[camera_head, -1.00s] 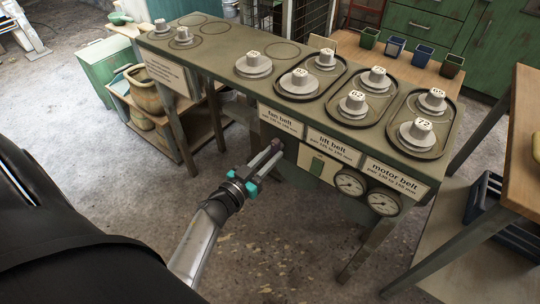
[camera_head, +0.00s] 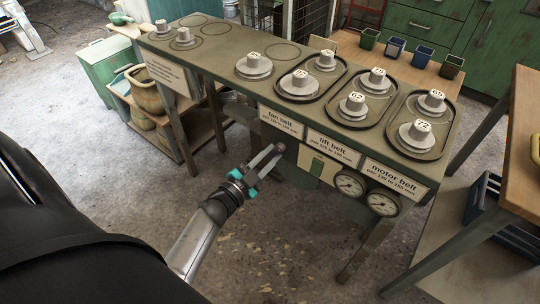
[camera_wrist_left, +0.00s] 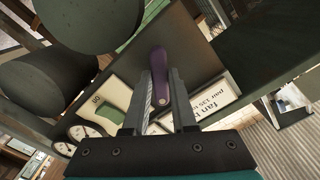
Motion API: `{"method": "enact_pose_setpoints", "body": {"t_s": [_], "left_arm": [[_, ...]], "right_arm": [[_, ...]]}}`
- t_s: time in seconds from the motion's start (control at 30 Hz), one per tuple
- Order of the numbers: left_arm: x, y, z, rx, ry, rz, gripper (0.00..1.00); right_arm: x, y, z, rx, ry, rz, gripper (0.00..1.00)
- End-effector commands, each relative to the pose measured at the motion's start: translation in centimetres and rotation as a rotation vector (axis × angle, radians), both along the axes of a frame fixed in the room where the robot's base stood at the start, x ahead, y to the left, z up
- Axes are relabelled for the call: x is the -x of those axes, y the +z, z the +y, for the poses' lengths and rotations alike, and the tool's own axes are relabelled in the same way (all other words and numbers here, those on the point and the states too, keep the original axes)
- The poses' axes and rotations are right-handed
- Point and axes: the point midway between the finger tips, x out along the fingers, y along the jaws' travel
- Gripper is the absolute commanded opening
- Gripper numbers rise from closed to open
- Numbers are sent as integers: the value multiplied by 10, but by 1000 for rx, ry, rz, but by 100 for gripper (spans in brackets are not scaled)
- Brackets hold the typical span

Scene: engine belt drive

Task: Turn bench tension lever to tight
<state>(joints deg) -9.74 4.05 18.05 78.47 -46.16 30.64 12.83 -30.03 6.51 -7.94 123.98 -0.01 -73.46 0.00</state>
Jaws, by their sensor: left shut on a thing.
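The bench tension lever shows as a rounded purple handle (camera_wrist_left: 158,62) at the front of the belt bench, below the fan belt label. My left gripper (camera_head: 273,154) reaches up to it from the lower left in the head view. In the left wrist view, the left gripper (camera_wrist_left: 161,88) has its two fingers on either side of the handle, shut on it. In the head view the fingers hide most of the lever, so its setting cannot be read. My right gripper is not in view.
The green bench top (camera_head: 215,58) carries several grey pulleys, some in dark trays. Labels, a pale panel with a green piece (camera_head: 317,167), and two gauges (camera_head: 349,185) line its front. A wooden table (camera_head: 522,150) stands at right. Floor in front is clear.

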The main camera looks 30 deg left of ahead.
Motion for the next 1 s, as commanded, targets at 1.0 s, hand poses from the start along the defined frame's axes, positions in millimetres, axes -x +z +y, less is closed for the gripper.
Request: {"method": "enact_pose_setpoints", "body": {"t_s": [1.0], "left_arm": [[1,1,2,-855,0,-65,0]], "right_arm": [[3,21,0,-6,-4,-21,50]]}}
